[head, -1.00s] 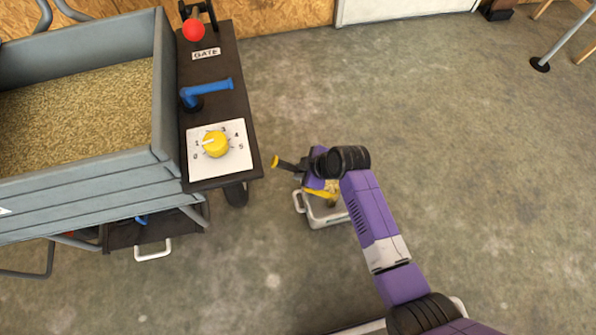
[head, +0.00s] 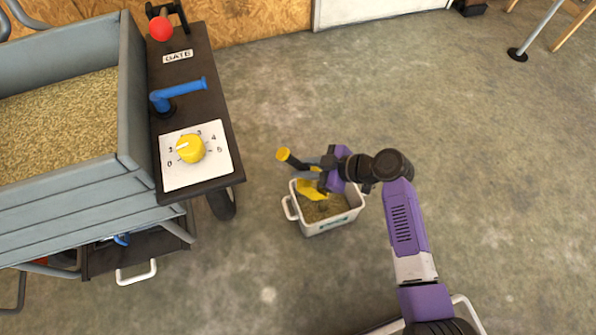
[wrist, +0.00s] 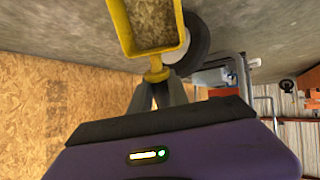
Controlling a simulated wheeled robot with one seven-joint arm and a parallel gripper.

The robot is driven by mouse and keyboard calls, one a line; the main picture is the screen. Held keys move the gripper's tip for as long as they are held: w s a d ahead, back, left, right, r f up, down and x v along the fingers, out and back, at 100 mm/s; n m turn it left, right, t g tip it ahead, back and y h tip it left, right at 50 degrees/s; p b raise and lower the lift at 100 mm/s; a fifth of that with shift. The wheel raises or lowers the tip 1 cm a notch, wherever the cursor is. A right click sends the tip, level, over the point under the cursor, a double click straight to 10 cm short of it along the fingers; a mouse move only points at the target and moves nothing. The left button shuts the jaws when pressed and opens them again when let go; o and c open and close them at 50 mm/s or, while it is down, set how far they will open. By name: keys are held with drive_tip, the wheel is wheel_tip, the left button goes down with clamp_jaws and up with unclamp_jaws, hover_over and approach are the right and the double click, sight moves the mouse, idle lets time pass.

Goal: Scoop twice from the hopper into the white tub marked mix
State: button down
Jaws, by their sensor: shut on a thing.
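My gripper (head: 326,168) is shut on a yellow scoop (head: 309,189) with a dark, yellow-tipped handle. The scoop is at the white tub (head: 334,229), over its left rear part; whether it touches the tub I cannot tell. Tan grain shows in the tub. A bluish marking on its front is too small to read. In the wrist view, the scoop (wrist: 182,47) has grain in its bowl, ahead of my gripper fingers (wrist: 160,90). The grey hopper (head: 70,195) at the left holds a broad bed of grain.
A dark side panel on the hopper carries a yellow dial (head: 190,149), a blue handle (head: 180,93) and a red-knobbed lever (head: 160,28) by a GATE label. A wheel (head: 222,203) stands left of the tub. The concrete floor on the right is largely clear.

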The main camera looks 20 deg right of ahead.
drive_tip(key=shift+s+d+r+t+y+b, duration=0.2)
drive_tip(key=shift+d+y+b, duration=0.15)
drive_tip(key=shift+b, duration=0.2)
drive_tip(key=shift+s+d+r+t+y+b, duration=0.1)
drive_tip(key=shift+d+t+y+b, duration=0.15)
drive_tip(key=shift+d+b, duration=0.2)
drive_tip(key=shift+s+d+r+m+t+y, duration=0.2)
drive_tip(key=shift+d+r+y, duration=0.1)
drive_tip(key=shift+d+y, duration=0.15)
drive_tip(key=shift+s+d+r+m+t+y, duration=0.1)
drive_tip(key=shift+s+d+r+t+y, duration=0.05)
drive_tip(key=shift+d+r+y, duration=0.2)
idle(0.4)
wheel_tip(320, 180, up, 7)
drive_tip(key=p, duration=0.5)
idle(0.4)
drive_tip(key=r+g+h+p, duration=0.1)
drive_tip(key=p, duration=0.3)
drive_tip(key=shift+h, duration=0.4)
